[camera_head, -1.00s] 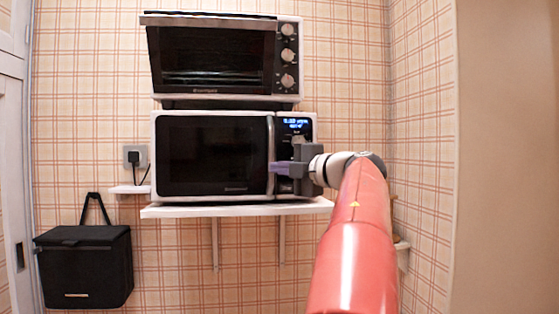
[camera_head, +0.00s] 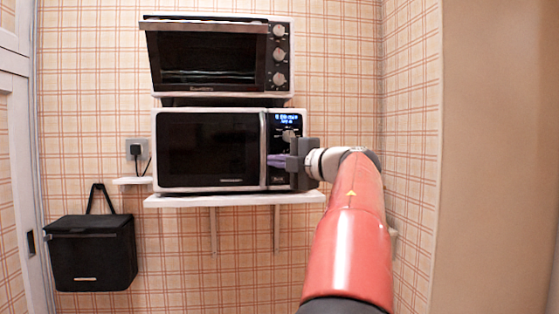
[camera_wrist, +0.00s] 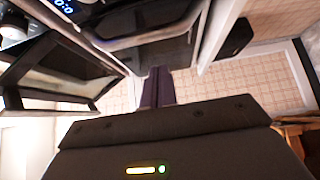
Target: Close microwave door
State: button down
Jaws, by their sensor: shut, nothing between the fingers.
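The microwave (camera_head: 285,185) stands on a white wall shelf. Its dark-windowed door (camera_head: 210,150), with a pale vertical handle (camera_head: 263,150) on its right side, looks flush or nearly flush with the front; I cannot tell whether it is fully shut. A lit blue display shows on its control panel. My gripper (camera_head: 272,160) is in front of the control panel, just right of the handle, pointing left. In the wrist view its purple fingers (camera_wrist: 157,82) are together and empty. The gripper body hides part of the panel; contact with the door cannot be told.
A toaster oven (camera_head: 279,55) with its front door tilted stands on top of the microwave. The white shelf (camera_head: 235,199) juts out below. A black bag-like box (camera_head: 92,255) hangs at the lower left. A socket with a plug (camera_head: 135,150) is left of the microwave.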

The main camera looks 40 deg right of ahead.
jog(key=s+d, duration=0.2)
jog(key=s, duration=0.6)
jog(key=shift+s+d, duration=0.25)
jog(key=shift+s, duration=0.15)
